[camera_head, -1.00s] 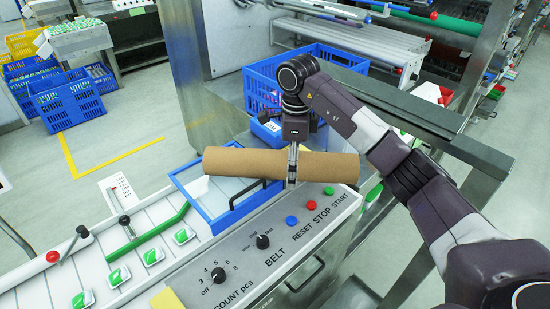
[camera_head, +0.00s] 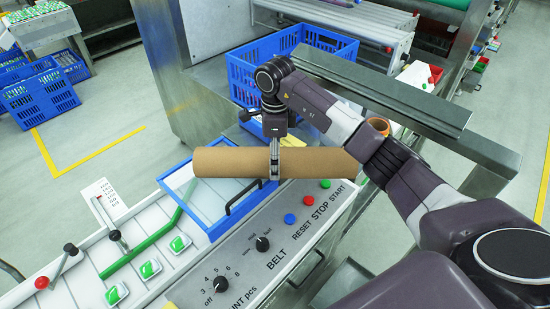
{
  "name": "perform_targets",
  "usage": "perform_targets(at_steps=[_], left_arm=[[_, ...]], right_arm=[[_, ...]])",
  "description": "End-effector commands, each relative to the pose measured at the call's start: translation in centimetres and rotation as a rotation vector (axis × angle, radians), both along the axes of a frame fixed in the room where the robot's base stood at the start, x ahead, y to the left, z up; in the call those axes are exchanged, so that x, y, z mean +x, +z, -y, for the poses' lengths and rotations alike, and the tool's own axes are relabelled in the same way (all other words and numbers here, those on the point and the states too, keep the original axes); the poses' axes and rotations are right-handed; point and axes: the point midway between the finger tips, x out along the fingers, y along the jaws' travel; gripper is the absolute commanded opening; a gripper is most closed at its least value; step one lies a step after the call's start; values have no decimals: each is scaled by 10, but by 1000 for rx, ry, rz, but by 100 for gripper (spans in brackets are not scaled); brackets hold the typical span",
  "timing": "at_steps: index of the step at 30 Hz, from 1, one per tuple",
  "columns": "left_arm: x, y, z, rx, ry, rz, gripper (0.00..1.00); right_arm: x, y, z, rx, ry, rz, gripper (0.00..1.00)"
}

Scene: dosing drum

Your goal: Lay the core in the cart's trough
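The core is a brown cardboard tube (camera_head: 228,162), held level across the picture above the machine's control panel. My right gripper (camera_head: 275,175), on the arm from the right, points down and is shut around the tube near its middle. The tube's right end is partly hidden by my arm. A long grey metal channel (camera_head: 400,92) lies slantwise behind my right arm; it may be the cart's trough, but I cannot tell for sure. My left gripper is not in view.
A control panel (camera_head: 285,240) with knobs and buttons lies below the tube, beside a blue frame (camera_head: 178,180). A blue crate (camera_head: 243,85) stands just behind my gripper. An orange-brown ring (camera_head: 378,122) shows beside my forearm. Open floor (camera_head: 110,110) lies at the left.

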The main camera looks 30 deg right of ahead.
Motion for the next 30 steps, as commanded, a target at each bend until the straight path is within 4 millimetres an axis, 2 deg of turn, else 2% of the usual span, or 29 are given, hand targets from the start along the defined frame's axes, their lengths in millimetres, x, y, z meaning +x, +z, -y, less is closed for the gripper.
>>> perform_targets(at_steps=[1, 6, 14, 30], left_arm=[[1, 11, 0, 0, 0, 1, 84], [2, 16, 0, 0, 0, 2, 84], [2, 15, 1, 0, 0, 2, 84], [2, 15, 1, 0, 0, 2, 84]], right_arm=[[-3, -3, -1, 2, -1, -4, 87], [-2, -24, 0, 1, -1, -2, 87], [-1, -29, 0, 0, 1, 1, 87], [-1, -28, 0, 0, 0, 1, 29]])
